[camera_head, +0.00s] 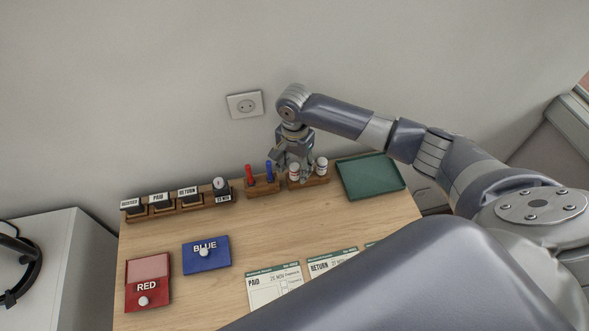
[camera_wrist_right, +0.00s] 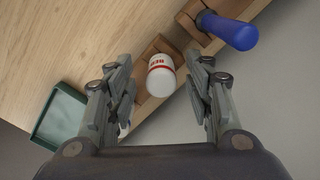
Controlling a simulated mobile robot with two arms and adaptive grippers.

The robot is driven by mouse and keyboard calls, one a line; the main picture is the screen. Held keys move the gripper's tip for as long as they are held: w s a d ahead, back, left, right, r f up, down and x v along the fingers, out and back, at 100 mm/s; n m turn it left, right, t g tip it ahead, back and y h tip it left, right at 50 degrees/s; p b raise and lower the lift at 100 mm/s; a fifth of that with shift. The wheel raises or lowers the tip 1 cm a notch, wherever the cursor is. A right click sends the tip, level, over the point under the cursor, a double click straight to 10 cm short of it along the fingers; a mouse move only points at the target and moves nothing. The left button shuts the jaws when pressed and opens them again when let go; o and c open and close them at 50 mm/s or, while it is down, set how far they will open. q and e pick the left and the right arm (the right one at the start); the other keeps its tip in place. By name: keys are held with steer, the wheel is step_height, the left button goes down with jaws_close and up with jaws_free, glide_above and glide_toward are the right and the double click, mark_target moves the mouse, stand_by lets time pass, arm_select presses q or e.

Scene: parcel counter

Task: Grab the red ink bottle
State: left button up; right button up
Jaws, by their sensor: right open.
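The red ink bottle (camera_wrist_right: 161,77) is white with a red band and the word RED. It stands in a wooden holder (camera_wrist_right: 152,104) and appears between the two open fingers of my right gripper (camera_wrist_right: 158,66) in the right wrist view, with a gap on each side. In the head view the right gripper (camera_head: 292,160) points down over the same bottle (camera_head: 294,173) at the back of the counter. A second white bottle (camera_head: 321,165) stands to its right; in the wrist view it is mostly hidden behind a finger. My left gripper is not in view.
A red marker (camera_head: 249,175) and a blue marker (camera_head: 269,170) stand just left of the bottles. Stamps in a rack (camera_head: 165,209) are further left. A green tray (camera_head: 370,177) lies to the right. Red (camera_head: 148,282) and blue (camera_head: 206,254) ink pads and paper forms (camera_head: 274,289) lie in front.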

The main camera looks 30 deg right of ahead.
steer(key=shift+f, duration=0.75)
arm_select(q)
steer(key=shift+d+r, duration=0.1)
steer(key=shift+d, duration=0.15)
arm_select(e)
steer(key=shift+f, duration=0.1)
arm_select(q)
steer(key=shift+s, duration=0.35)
arm_select(e)
steer(key=c, duration=1.1)
steer(key=shift+c, duration=0.2)
